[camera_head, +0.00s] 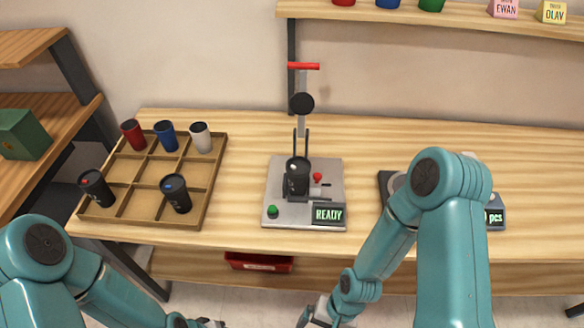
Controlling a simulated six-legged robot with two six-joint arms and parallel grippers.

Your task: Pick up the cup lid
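No loose cup lid can be made out. Two black cups stand in the front row of the wooden tray (131,203): one with a red spot on its dark top (95,187) and one with a blue spot on its dark top (176,193). A dark cup-like piece (297,177) sits in the marking machine, whose display reads READY. My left gripper (208,323) is only partly in view at the bottom edge, well in front of the table. My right gripper (318,319) is also low at the bottom edge, away from everything. The opening of neither gripper is clear.
Red (133,135), blue (165,135) and white (200,138) cups stand in the tray's back row. A counting scale (494,212) is partly hidden behind my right arm. A red bin (258,262) sits below the tabletop. The table between tray and machine is clear.

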